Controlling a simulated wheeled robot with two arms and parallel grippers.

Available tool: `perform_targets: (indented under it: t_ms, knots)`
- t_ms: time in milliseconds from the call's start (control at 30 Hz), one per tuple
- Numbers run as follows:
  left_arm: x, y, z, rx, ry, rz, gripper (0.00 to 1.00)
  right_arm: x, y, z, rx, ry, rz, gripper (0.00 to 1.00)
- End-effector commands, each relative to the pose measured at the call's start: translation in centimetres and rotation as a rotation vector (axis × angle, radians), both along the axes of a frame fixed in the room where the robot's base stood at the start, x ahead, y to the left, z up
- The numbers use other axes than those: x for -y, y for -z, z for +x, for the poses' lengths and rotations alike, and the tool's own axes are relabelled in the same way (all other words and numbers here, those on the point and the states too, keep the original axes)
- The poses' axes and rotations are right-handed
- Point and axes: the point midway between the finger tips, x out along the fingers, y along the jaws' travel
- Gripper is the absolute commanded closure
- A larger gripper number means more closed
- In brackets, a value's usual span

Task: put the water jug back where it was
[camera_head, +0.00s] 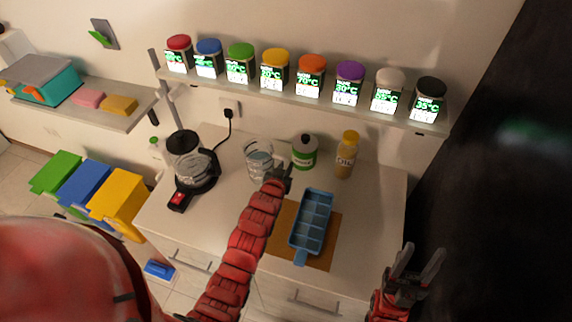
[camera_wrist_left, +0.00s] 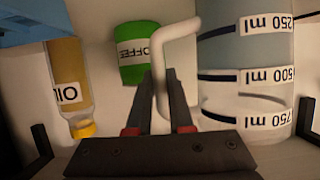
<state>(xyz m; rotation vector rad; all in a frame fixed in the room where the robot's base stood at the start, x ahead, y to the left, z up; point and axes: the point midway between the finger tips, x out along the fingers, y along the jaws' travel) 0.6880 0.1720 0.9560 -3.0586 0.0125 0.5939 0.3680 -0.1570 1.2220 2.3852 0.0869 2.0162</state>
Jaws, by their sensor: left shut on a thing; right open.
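The water jug (camera_head: 258,160), clear with white volume labels, is upright at the back of the white counter, between the coffee maker and the coffee jar. In the left wrist view the jug (camera_wrist_left: 245,75) fills the right side, with its pale handle (camera_wrist_left: 180,30) between my fingers. My left gripper (camera_head: 280,177) is shut on that handle; its fingers (camera_wrist_left: 160,95) stand on either side of it. I cannot tell whether the jug's base touches the counter. My right gripper (camera_head: 412,267) is open and empty at the lower right, away from the counter objects.
The coffee maker (camera_head: 192,165) stands left of the jug. The coffee jar (camera_head: 304,152) and oil bottle (camera_head: 346,155) stand to its right. A blue ice tray (camera_head: 313,222) lies on a brown board (camera_head: 328,260) in front. A shelf (camera_head: 300,101) with several spice dispensers hangs above.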

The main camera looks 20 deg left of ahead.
Motion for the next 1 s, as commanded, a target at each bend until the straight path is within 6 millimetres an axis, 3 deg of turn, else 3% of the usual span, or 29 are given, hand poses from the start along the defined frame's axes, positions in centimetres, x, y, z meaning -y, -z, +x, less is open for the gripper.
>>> perform_targets:
  t_ms: [167,200,367,733,1000]
  knots:
    - [0.0,0.1,0.1,0.004,0.0,0.001,1.0,0.0,0.3,0.0,0.0,0.0,0.0,0.5]
    - [0.0,0.2,0.0,0.002,0.0,0.0,0.79,0.0,0.3,0.0,0.0,0.0,0.0,0.5]
    - [0.0,0.1,0.0,0.001,0.0,-0.001,0.51,0.0,0.2,0.0,0.0,0.0,0.0,0.5]
    - [0.0,0.0,-0.1,-0.001,0.0,-0.001,0.51,0.0,0.1,0.0,0.0,0.0,0.0,0.5]
    - [0.0,-0.8,-2.8,0.001,0.0,-0.001,0.51,0.0,1.6,0.0,0.0,0.0,0.0,0.5]
